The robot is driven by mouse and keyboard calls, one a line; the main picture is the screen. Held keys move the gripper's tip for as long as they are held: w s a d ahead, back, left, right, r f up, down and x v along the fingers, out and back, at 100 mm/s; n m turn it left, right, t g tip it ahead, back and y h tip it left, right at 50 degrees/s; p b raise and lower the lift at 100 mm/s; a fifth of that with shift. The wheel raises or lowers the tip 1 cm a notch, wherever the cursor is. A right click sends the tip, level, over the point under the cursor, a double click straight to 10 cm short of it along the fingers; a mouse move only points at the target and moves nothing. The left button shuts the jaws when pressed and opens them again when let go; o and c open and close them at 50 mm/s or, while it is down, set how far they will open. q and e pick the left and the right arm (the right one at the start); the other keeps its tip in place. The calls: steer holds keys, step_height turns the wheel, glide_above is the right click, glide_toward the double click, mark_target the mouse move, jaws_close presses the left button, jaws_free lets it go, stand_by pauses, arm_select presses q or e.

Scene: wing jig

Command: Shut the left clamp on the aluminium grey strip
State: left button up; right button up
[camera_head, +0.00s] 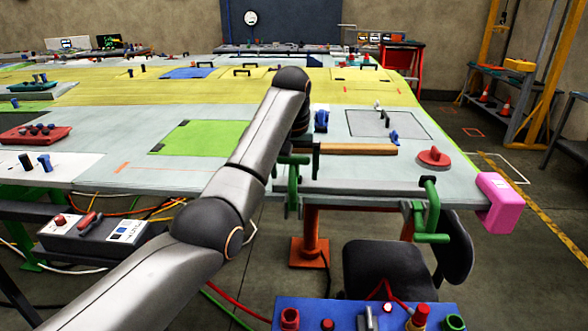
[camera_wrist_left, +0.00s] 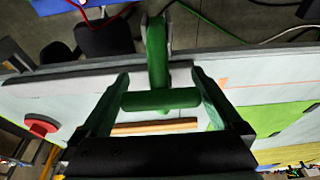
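The aluminium grey strip (camera_head: 360,187) lies along the near edge of the table; it also shows in the left wrist view (camera_wrist_left: 60,84). The green left clamp (camera_head: 293,198) stands at the strip's left end, partly hidden by my arm. In the left wrist view its upright (camera_wrist_left: 157,45) and green crossbar (camera_wrist_left: 160,100) show. My left gripper (camera_head: 300,158) is at this clamp. Its fingers (camera_wrist_left: 160,88) are wide apart, one beyond each end of the crossbar; contact is unclear. A second green clamp (camera_head: 432,215) is at the strip's right end. My right gripper is out of view.
A pink block (camera_head: 498,202) sits on the table's right corner. A wooden bar (camera_head: 355,148) and a red round piece (camera_head: 433,157) lie behind the strip. A black chair (camera_head: 390,268) and a blue bench (camera_head: 345,312) with several parts stand in front.

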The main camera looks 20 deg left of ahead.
arm_select(q)
steer(key=a+v, duration=0.1)
steer(key=v, duration=1.1)
steer(key=shift+d+r+b, duration=0.25)
steer(key=shift+d+b, duration=0.05)
steer(key=shift+d, duration=0.2)
steer(key=shift+f, duration=0.1)
